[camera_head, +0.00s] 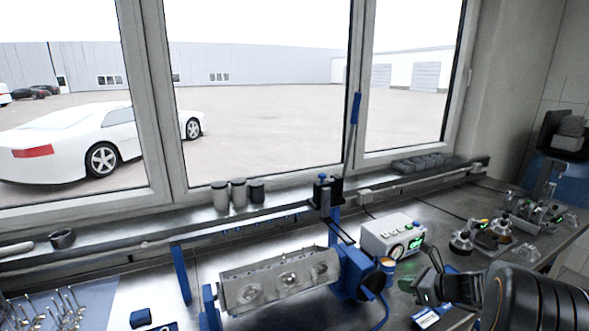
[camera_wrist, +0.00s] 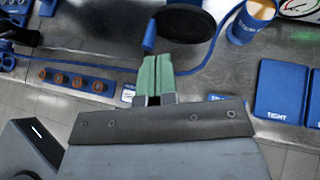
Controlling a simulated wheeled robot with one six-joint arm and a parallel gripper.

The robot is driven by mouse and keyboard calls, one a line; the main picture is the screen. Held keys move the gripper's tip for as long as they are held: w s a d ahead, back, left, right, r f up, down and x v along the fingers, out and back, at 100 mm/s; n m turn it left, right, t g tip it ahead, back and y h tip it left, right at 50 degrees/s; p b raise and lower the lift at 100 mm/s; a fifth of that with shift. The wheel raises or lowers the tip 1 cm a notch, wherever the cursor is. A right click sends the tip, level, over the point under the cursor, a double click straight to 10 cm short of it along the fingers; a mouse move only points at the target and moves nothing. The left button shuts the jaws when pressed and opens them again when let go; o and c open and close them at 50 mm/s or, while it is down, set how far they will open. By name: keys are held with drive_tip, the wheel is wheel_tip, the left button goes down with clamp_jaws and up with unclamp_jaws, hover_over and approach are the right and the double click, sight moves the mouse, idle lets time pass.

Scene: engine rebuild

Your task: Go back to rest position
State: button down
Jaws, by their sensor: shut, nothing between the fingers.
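My gripper (camera_wrist: 155,78) shows in the wrist view with its two green fingers side by side, shut and empty. It hangs over the metal workbench near the bench's front edge. In the head view my gripper (camera_head: 424,288) is at the lower right, in front of the grey control box (camera_head: 392,236) and to the right of the engine head (camera_head: 280,280) on its blue stand. My dark arm fills the lower right corner.
A blue and tan cup (camera_wrist: 250,20) stands at the upper right of the wrist view, with a blue cable beside it. A blue strip with several copper-coloured pieces (camera_wrist: 73,81) lies left. Blue pads (camera_wrist: 284,90) lie right. Windows (camera_head: 260,90) stand behind the bench.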

idle(0.4)
drive_tip(key=s+a+f+n+g+h, duration=0.1)
drive_tip(key=s+a+n+g, duration=0.15)
drive_tip(key=s+n, duration=0.35)
drive_tip(key=s+a+f+n+g+h, duration=0.1)
drive_tip(key=s+a+f+n+g, duration=0.15)
drive_tip(key=s+n, duration=0.35)
drive_tip(key=s+a+r+n+h+b, duration=0.1)
drive_tip(key=s+a+r+n+h, duration=0.2)
drive_tip(key=n, duration=0.4)
drive_tip(key=s+a+r+n+t+h+b, duration=0.1)
drive_tip(key=s+a+r+n+h+b, duration=0.1)
drive_tip(key=s+a+r+n, duration=0.2)
drive_tip(key=s+a+n, duration=0.2)
drive_tip(key=n, duration=0.2)
drive_tip(key=shift+s+r+n+h, duration=0.3)
drive_tip(key=shift+s+r+h, duration=0.05)
drive_tip(key=shift+r+h, duration=0.05)
